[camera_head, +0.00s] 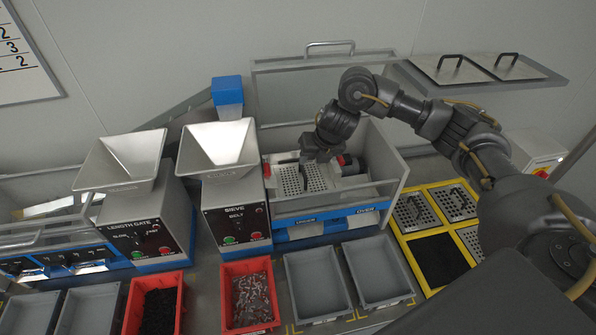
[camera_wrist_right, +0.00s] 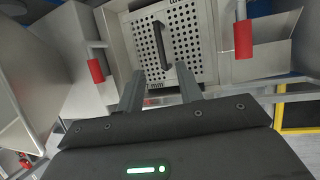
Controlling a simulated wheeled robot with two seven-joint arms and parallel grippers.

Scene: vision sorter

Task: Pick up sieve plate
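The sieve plate (camera_head: 290,180) is a perforated metal plate with a dark handle, seated inside the sieve machine. In the right wrist view the plate (camera_wrist_right: 183,57) lies ahead of the fingers, and its black handle (camera_wrist_right: 162,44) stands up near its middle. My right gripper (camera_head: 312,160) is above the plate inside the machine's open bay. In the wrist view the right gripper (camera_wrist_right: 162,88) has its two fingers apart with nothing between them, and the fingertips are short of the handle. My left gripper is not in view.
Red-gripped clamps (camera_wrist_right: 96,70) flank the plate. The sieve hopper (camera_head: 218,145) stands left of the bay, whose clear cover (camera_head: 320,90) is raised behind. A yellow rack (camera_head: 402,228) holds more perforated plates at right. Grey bins (camera_head: 316,285) and a red bin (camera_head: 249,295) stand in front.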

